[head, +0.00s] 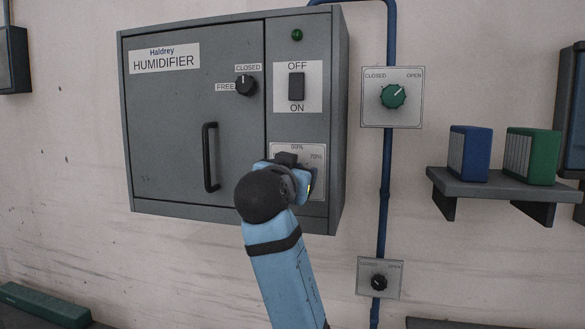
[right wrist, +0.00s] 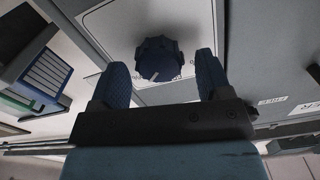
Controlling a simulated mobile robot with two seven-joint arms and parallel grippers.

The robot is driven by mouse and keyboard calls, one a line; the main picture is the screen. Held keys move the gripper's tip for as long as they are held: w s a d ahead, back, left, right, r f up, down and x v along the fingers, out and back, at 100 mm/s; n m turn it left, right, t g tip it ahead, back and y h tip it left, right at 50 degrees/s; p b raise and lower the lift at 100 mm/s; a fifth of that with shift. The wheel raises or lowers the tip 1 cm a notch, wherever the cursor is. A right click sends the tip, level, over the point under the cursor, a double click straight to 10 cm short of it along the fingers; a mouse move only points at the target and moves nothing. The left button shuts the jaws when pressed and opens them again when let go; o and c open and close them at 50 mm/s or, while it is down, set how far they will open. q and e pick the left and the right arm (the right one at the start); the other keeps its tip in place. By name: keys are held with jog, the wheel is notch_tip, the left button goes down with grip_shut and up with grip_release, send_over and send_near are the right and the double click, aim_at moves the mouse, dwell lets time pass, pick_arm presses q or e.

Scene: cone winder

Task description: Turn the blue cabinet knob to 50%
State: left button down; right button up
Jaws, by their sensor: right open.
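The blue cabinet knob (right wrist: 158,58) sits on a white plate on the cabinet front, seen close in the right wrist view. A pale mark shows on its face near the lower edge. My right gripper (head: 289,163) is at the lower right of the cabinet in the head view and hides the knob there. Around it, the knob's scale plate (head: 313,150) shows 50% at the top and 70% at the right. In the right wrist view the two fingers are open, one on each side of the knob, with gaps visible. My left gripper is out of view.
The grey humidifier cabinet (head: 190,110) carries a door handle (head: 210,157), a black latch knob (head: 245,85) and an OFF/ON switch (head: 296,86). Right of it, a pipe (head: 386,150) has a green knob (head: 393,96) and a black knob (head: 379,282). A shelf (head: 500,188) holds binders.

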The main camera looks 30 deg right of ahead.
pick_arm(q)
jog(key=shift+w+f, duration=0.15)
pick_arm(e)
jog(key=shift+w+d, duration=0.1)
jog(key=shift+d, duration=0.05)
jog(key=shift+c, duration=0.5)
jog(key=c, duration=0.8)
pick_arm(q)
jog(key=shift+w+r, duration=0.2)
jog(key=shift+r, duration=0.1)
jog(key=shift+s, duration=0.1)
pick_arm(e)
jog(key=shift+w+a+f+n, duration=0.1)
jog(key=shift+f+n, duration=0.05)
jog(key=shift+n, duration=4.8)
jog(key=shift+w+a+f+n, duration=0.1)
jog(key=shift+n, duration=4.85)
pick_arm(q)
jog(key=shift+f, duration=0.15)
